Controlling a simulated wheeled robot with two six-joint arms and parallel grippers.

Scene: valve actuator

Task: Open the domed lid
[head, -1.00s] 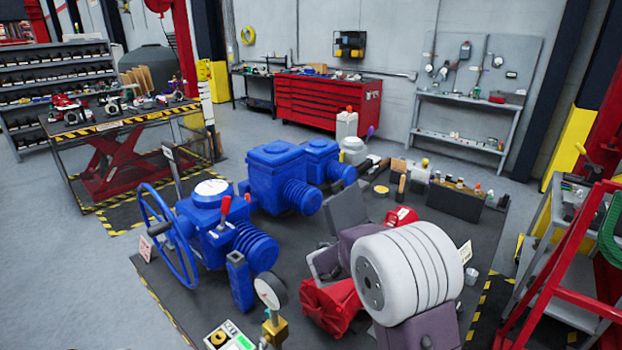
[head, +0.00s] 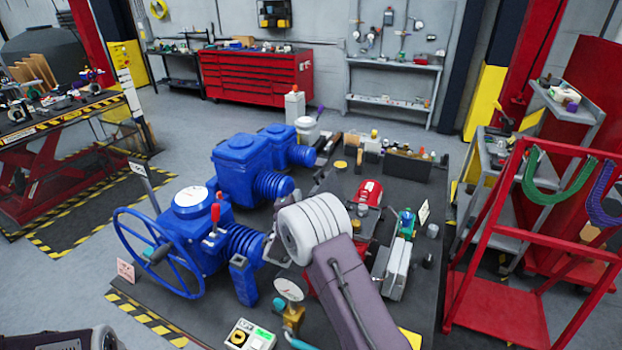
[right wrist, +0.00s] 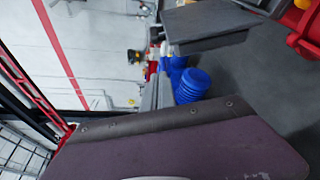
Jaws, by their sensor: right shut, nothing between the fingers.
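The blue valve actuator (head: 205,235) stands on the dark mat with a large blue handwheel (head: 160,250) on its left side. A round cover with a white dial face (head: 190,197) sits on its top, seated flat; I take it for the domed lid. A red lever (head: 215,213) stands upright just right of it. My right gripper (head: 272,250) is shut and empty beside the ribbed blue cylinder, right of the cover and apart from it. My own wrist partly hides it. The right wrist view shows a grey finger (right wrist: 205,28) and blue parts (right wrist: 192,84) beyond. My left gripper is out of view.
A pressure gauge (head: 289,290) and a control box with a green panel (head: 250,335) stand in front. Other blue housings (head: 240,165) stand behind. A red machine (head: 368,193) and a red cart frame (head: 500,300) are to the right.

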